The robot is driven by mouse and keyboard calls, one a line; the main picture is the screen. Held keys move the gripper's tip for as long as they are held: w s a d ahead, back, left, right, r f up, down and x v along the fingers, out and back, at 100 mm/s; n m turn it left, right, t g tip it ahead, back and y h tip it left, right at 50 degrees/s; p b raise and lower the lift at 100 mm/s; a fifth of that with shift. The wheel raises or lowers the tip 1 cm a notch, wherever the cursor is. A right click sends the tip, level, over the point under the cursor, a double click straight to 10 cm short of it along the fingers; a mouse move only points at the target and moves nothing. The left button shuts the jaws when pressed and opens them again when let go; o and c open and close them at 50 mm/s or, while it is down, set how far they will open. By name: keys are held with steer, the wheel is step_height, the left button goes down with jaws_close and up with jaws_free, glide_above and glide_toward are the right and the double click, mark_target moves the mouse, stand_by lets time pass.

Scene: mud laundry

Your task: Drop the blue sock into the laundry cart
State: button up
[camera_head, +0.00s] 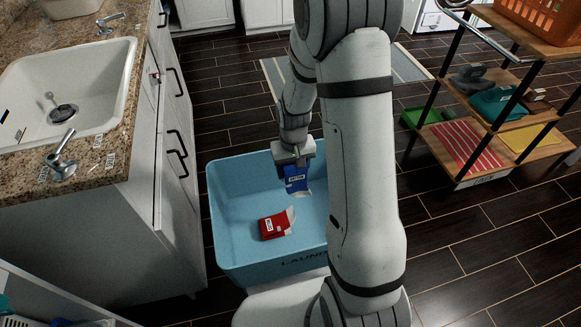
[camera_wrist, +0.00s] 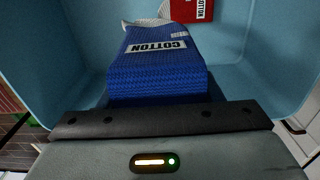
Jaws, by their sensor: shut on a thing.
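The blue sock (camera_head: 296,181) has a white end and a label. In the wrist view the blue sock (camera_wrist: 155,68) sticks out beyond the jaws, with the label reading COTTON. My gripper (camera_head: 292,160) is shut on it, over the inside of the laundry cart. The laundry cart (camera_head: 235,255) is a light blue open tub with dark lettering on its front, partly hidden by my arm. Its blue walls (camera_wrist: 70,45) surround the sock in the wrist view. The exact height of the sock above the cart floor is hard to tell.
A red sock (camera_head: 273,226) lies in the cart; it also shows in the wrist view (camera_wrist: 200,8). A sink counter (camera_head: 110,140) with cabinets stands left. A wooden shelf (camera_head: 540,130) with folded cloths stands right. Dark floor (camera_head: 450,230) is clear between.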

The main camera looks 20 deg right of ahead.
steer(key=shift+f+b, duration=0.8)
steer(key=shift+f, duration=0.8)
steer(key=o, duration=1)
steer(key=shift+r, duration=0.1)
steer(key=shift+r+p, duration=0.6)
steer(key=shift+r, duration=3.25)
